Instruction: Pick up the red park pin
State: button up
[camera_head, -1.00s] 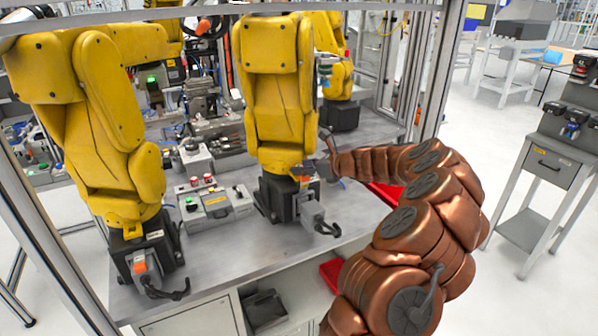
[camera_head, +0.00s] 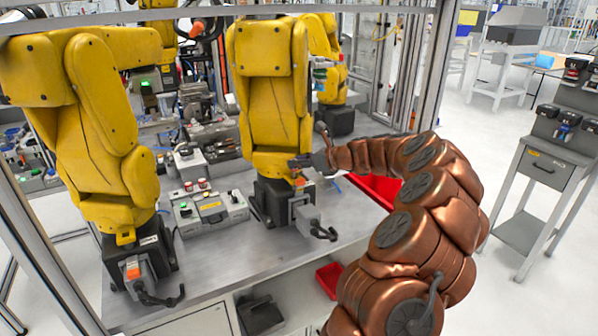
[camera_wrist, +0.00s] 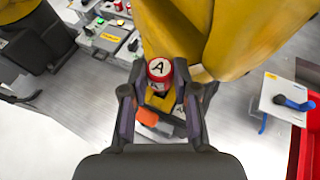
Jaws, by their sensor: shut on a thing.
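The red park pin (camera_wrist: 159,69) is a short red and white cylinder with a black "A" on its white top. It shows in the wrist view between the fingertips of my gripper (camera_wrist: 160,88), which is shut on it. In the head view my gripper (camera_head: 303,162) is in front of the base of the middle yellow arm (camera_head: 270,95). The pin is too small to make out there. The lower part of the pin is partly hidden by the fingers.
A grey box (camera_head: 212,210) with small red-topped pieces stands left of the gripper on the grey table (camera_head: 240,258). Another yellow arm (camera_head: 105,120) stands at the left. A red tray (camera_head: 372,190) lies at the right, and a connector with a black cable (camera_head: 308,222) sits below the gripper.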

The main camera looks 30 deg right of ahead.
jog(key=shift+s+a+r, duration=0.15)
jog(key=shift+a+r, duration=0.05)
jog(key=shift+a, duration=0.45)
jog(key=s+a+b, duration=0.3)
jog(key=a+b, duration=0.1)
jog(key=a, duration=1.2)
jog(key=shift+a+b, duration=0.2)
jog(key=shift+b, duration=0.1)
